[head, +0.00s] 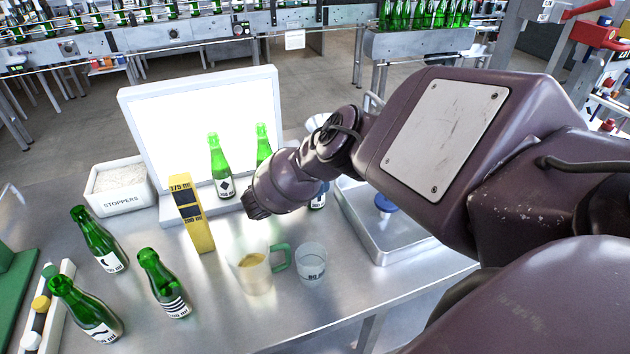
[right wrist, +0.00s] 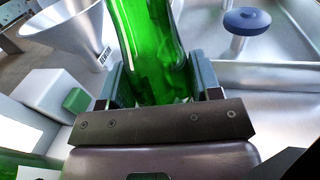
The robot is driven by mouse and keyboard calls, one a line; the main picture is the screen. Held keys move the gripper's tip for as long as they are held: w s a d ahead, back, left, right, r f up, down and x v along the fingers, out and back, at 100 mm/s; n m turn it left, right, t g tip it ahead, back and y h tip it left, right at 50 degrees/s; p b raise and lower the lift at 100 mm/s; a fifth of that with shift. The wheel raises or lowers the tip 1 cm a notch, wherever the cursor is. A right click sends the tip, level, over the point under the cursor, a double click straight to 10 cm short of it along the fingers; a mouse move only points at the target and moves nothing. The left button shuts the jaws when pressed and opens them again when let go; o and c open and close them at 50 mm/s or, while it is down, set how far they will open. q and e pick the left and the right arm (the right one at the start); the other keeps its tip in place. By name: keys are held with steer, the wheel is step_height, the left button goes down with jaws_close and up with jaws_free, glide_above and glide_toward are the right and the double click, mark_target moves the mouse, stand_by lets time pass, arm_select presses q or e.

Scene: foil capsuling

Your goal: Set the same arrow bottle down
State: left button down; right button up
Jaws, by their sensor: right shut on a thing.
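A green glass bottle (right wrist: 150,45) stands between the two fingers of my right gripper (right wrist: 158,88) in the right wrist view. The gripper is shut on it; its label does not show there. In the head view my right arm hides the gripper and most of this bottle. A piece of a bottle's white label (head: 318,197) shows just below the arm, apparently the same bottle. Its mark is too covered to read, and I cannot tell whether its base touches the table. My left gripper is not in view.
A lit panel (head: 190,120) has a diamond-label bottle (head: 221,170) before it. A yellow gauge block (head: 193,215), a jug (head: 255,272) and a cup (head: 311,263) stand nearby. Several green bottles (head: 165,285) stand at left. A metal tray (head: 400,245) with a blue knob (head: 386,203) is right.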

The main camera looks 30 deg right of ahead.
steer(key=shift+f, duration=0.1)
steer(key=o, duration=1.2)
steer(key=a, duration=0.7)
steer(key=shift+w+a, duration=0.1)
steer(key=shift+a, duration=0.15)
steer(key=shift+w+b, duration=0.1)
steer(key=shift+b, duration=0.2)
